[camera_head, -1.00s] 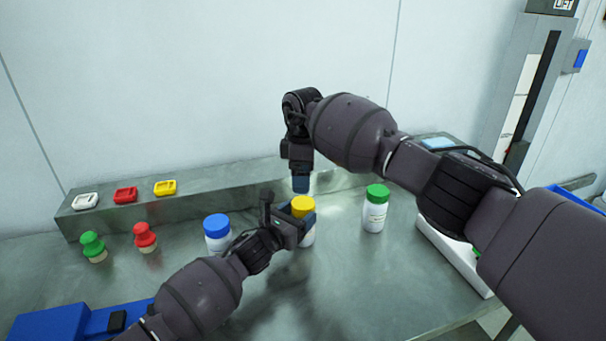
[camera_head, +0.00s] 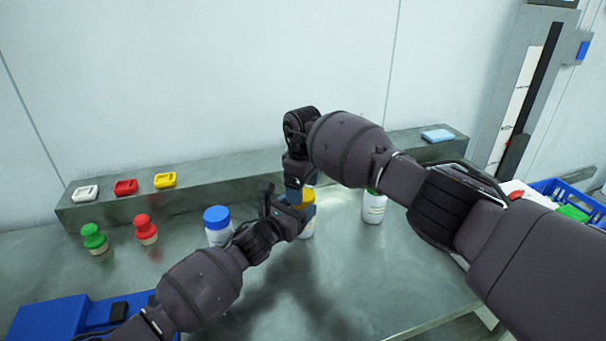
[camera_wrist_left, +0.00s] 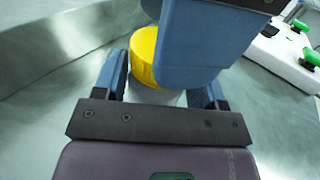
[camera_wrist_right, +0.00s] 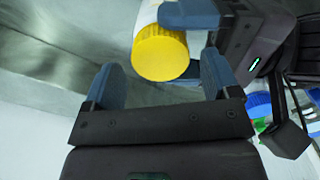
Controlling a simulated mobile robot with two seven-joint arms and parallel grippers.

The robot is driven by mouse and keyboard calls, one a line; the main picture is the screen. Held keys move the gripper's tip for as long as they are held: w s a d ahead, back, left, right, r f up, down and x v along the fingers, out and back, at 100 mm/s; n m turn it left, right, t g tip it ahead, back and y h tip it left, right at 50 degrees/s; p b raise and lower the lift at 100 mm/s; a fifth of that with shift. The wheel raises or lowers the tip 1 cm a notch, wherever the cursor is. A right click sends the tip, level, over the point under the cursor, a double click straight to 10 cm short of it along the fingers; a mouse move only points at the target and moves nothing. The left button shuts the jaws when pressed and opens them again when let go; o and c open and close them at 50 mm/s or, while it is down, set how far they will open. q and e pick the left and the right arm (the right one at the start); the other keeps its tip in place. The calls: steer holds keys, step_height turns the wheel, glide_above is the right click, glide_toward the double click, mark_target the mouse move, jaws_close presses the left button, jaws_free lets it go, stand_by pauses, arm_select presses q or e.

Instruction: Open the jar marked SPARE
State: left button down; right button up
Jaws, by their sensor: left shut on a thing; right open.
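A white jar (camera_head: 307,230) with a yellow lid (camera_head: 309,198) stands on the metal bench. I cannot read its marking. My left gripper (camera_head: 301,211) is shut on the jar's white body, below the lid. My right gripper (camera_head: 297,190) points down over the lid, open. In the right wrist view the yellow lid (camera_wrist_right: 160,58) lies between the two finger directions, just ahead of the tips; contact cannot be told. In the left wrist view a right finger hides part of the lid (camera_wrist_left: 143,58). A blue-lidded jar (camera_head: 217,236) stands left; a green-lidded jar (camera_head: 374,208) stands right, its lid mostly hidden by my right arm.
Green (camera_head: 94,238) and red (camera_head: 146,229) knobbed pieces stand at the left. A raised ledge (camera_head: 230,178) behind carries white, red and yellow small pieces. A blue device (camera_head: 50,321) is at front left; a blue crate (camera_head: 565,192) is at far right. The front middle bench is clear.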

steer(key=shift+f, duration=1.05)
steer(key=shift+c, duration=0.5)
steer(key=c, duration=0.7)
steer(key=o, duration=0.9)
steer(key=shift+r, duration=3.95)
steer(key=shift+c, duration=0.5)
steer(key=shift+f, duration=3.95)
steer(key=shift+c, duration=0.3)
